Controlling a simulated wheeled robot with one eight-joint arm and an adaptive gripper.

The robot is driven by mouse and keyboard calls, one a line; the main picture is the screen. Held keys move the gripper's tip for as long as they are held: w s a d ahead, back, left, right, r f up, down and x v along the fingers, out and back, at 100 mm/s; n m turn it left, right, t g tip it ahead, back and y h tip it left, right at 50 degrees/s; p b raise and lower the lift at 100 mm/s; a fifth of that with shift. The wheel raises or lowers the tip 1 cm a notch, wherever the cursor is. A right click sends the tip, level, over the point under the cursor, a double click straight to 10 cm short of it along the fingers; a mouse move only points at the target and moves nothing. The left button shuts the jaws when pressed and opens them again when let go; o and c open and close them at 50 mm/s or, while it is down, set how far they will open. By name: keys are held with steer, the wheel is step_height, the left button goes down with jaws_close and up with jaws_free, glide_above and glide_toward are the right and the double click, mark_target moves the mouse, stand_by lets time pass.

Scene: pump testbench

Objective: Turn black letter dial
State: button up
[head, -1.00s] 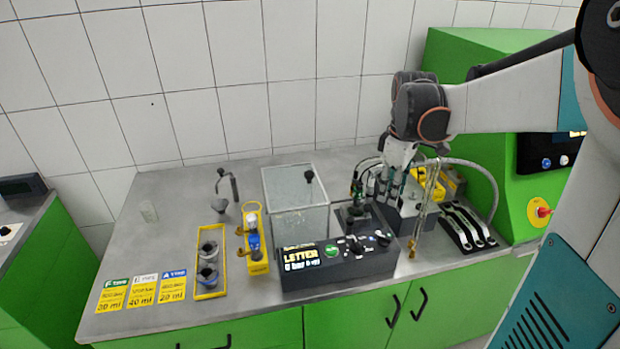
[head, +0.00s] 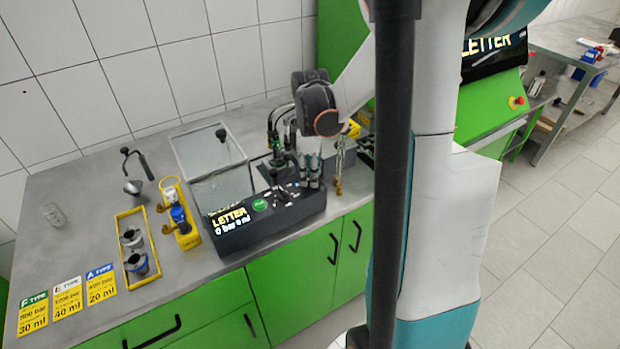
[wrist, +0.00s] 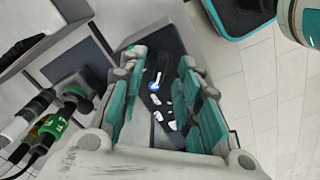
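The black control box (head: 240,235) stands at the front of the bench, its lit display (head: 229,217) reading LETTER with a smaller line below. A green button (head: 260,205) and small dark knobs with white marks (head: 281,195) sit on its sloped top. I cannot tell which knob is the letter dial. Nothing is held.
A clear box (head: 208,165) stands behind the control box. Hoses and a green fitting (head: 274,135) are close behind my gripper. A yellow tray with cups (head: 133,245) and a yellow holder (head: 180,212) stand left. Type labels (head: 68,298) lie at the bench's front left.

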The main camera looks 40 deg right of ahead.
steer(key=shift+f, duration=0.7)
jaws_close()
